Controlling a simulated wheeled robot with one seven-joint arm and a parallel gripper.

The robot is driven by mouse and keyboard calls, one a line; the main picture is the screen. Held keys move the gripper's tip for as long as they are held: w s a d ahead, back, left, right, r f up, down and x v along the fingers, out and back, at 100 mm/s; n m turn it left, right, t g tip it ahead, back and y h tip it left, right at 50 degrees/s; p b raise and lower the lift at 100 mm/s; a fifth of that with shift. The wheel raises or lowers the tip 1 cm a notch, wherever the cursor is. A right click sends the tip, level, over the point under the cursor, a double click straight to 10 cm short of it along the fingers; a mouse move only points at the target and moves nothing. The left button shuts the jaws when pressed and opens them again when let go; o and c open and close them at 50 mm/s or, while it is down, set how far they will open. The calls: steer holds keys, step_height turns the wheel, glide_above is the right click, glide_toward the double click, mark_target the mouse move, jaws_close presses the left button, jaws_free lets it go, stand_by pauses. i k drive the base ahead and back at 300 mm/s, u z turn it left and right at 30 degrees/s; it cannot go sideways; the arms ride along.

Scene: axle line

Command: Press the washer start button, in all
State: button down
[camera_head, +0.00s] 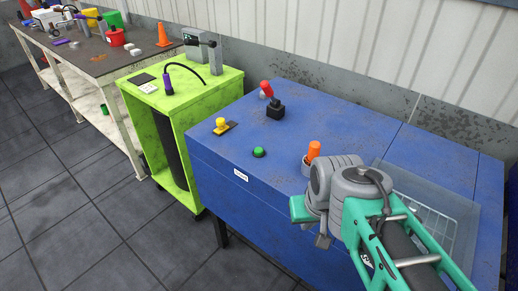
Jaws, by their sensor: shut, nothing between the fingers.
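The blue washer cabinet (350,112) fills the right half of the view. A green round button (259,152) sits on its top near the front edge, above a small white label (241,175) too small to read. I take the green one to be the start button; no marking on it is legible. My gripper (322,241) is at the lower right, in front of the cabinet's front face as seen here. Its small grey tip points down, appears shut and empty, and is apart from the button, to its lower right. My arm hides part of the cabinet top.
A yellow knob (221,125), a red-handled lever (268,90) and an orange peg (314,150) in a grey holder stand around the button. A wire basket (433,222) is behind my arm. A lime-green cart (216,91) and a cluttered workbench (118,68) stand left. Floor at lower left is clear.

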mark_target(258, 151)
steer(key=k, duration=1.35)
steer(key=u, duration=0.4)
steer(key=i, duration=0.4)
steer(key=u, duration=1.2)
steer(key=i, duration=1.65)
steer(key=z, duration=0.95)
steer(key=i, duration=0.8)
steer(key=z, duration=0.95)
